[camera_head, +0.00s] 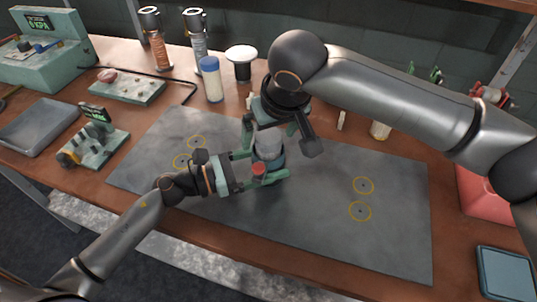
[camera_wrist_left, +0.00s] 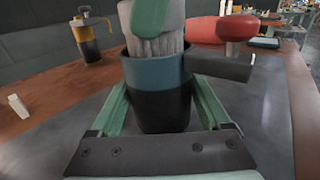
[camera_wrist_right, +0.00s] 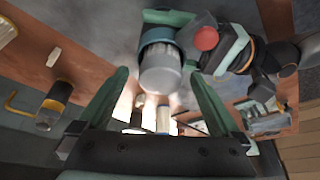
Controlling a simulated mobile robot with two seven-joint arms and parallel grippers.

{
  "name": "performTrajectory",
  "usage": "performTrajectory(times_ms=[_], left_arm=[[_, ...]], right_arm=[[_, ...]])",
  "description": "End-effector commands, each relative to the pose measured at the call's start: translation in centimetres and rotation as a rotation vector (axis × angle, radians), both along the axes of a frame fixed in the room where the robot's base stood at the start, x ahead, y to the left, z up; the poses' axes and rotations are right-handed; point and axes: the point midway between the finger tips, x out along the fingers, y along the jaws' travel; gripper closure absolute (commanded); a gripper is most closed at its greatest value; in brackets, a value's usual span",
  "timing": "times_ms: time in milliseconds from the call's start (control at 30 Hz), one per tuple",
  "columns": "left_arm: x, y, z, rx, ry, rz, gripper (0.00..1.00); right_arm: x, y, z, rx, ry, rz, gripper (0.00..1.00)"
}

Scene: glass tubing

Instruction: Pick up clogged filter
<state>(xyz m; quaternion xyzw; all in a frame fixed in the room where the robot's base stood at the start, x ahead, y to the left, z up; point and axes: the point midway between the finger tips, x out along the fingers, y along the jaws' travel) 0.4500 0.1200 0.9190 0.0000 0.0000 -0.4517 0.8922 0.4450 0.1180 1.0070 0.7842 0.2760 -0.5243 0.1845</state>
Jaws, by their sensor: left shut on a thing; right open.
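A cup-shaped housing, blue above and black below (camera_wrist_left: 160,88), stands between the fingers of my left gripper (camera_head: 270,164), which is shut on it. A pale grey pleated filter (camera_wrist_left: 155,47) sits upright in the housing, its upper part above the rim. Its pale top (camera_head: 268,141) also shows in the head view. My right gripper (camera_wrist_right: 158,82) is open above the housing, pointing down. The filter top (camera_wrist_right: 160,78) lies ahead between its fingertips, and I cannot tell whether they touch it. A red knob (camera_wrist_right: 207,38) is beside the housing.
The grey mat (camera_head: 320,220) is mostly clear, with yellow rings marked on it. A blue-lidded jar (camera_head: 211,80) and a white-topped black stand (camera_head: 241,60) are behind it. A grey tray (camera_head: 40,127) is at the left. A red bin (camera_head: 485,195) is at the right.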

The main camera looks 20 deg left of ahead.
Motion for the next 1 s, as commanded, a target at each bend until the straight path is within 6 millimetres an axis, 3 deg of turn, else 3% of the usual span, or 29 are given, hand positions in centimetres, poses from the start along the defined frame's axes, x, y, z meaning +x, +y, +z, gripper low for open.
performTrajectory(times_ms=[67, 900, 1000], left_arm=[[-0.01, -0.02, 0.01, 0.0, 0.0, 0.0, 0.84], [-0.02, -0.03, 0.01, -0.001, 0.001, -0.001, 0.84], [-0.02, -0.03, 0.01, -0.001, 0.001, -0.001, 0.84]], right_arm=[[-0.02, 0.01, 0.02, 0.0, 0.0, 0.0, 0.03], [-0.01, -0.01, 0.07, 0.0, 0.0, 0.0, 0.97], [-0.01, -0.01, 0.07, 0.0, 0.0, 0.0, 1.0]])
